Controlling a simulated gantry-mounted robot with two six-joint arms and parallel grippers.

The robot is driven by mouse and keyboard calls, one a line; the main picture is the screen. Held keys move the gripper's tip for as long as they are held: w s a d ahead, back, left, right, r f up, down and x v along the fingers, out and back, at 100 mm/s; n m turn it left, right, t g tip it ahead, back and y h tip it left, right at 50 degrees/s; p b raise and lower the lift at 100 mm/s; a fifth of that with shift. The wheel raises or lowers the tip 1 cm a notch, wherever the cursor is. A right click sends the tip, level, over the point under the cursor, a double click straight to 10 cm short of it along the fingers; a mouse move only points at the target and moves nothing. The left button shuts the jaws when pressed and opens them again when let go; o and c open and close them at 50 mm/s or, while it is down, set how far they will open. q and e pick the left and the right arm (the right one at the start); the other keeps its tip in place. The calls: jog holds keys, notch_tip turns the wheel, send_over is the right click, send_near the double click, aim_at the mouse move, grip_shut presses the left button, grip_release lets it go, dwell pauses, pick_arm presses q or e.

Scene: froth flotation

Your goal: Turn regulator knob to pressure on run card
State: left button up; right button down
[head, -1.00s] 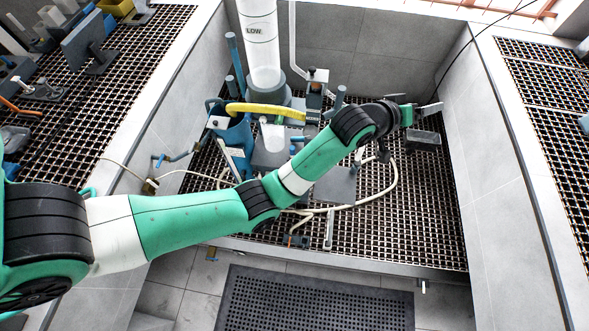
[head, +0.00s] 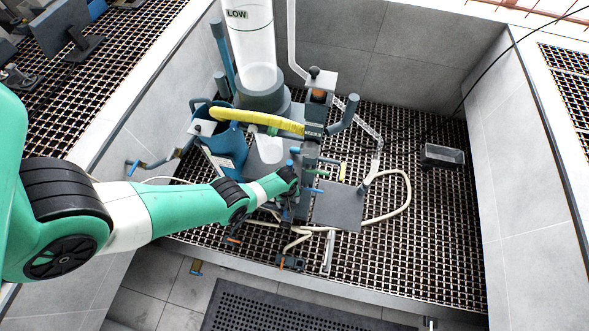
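My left arm enters from the left, and its wrist ends in front of the flotation machine (head: 312,130) in the middle. My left gripper (head: 303,183) is small and crowded by dark and blue parts there, so whether its fingers are open or touching anything is unclear. I cannot pick out the regulator knob for sure; it may be among these parts or behind the wrist. No run card is clearly readable. A clear column (head: 252,50) labelled LOW stands behind. My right gripper is not in view.
A yellow hose (head: 257,121) arches before the column. A blue container (head: 228,150) stands left of the machine. A grey plate (head: 338,206) and a pale hose (head: 408,190) lie right of the wrist. A small grey tray (head: 441,156) sits on the right grating, with clear room around it.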

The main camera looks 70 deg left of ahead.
pick_arm(q)
jog(key=f+b, duration=0.3)
jog(key=f, duration=0.1)
jog(key=f+b, duration=0.8)
jog(key=shift+s+d+f, duration=0.15)
jog(key=shift+s+d, duration=0.1)
jog(key=shift+s, duration=0.1)
jog(key=shift+c, duration=0.3)
grip_shut()
